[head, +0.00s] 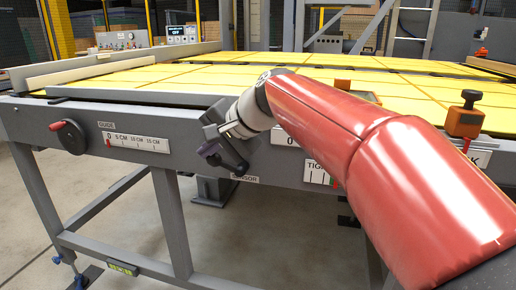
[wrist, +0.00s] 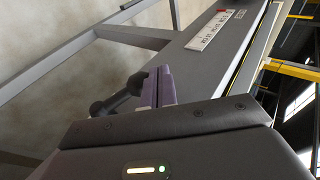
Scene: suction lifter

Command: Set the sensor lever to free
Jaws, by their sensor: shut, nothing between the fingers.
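My gripper (head: 207,152) is at the front rail of the table, just left of and above the SENSOR label (head: 245,179). In the wrist view its two purple fingers (wrist: 158,88) are shut together and hold nothing. A dark lever with a rounded knob (wrist: 98,108) sticks out just left of the fingers. The lever is close beside them; I cannot tell if they touch.
The grey front rail (head: 185,120) carries a guide scale (head: 136,142) and a dark round knob (head: 69,137) at left. A scale marked TIGHT (head: 320,177) is right of my gripper. An orange block with a black knob (head: 465,118) stands at right. Yellow panels (head: 150,78) cover the top.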

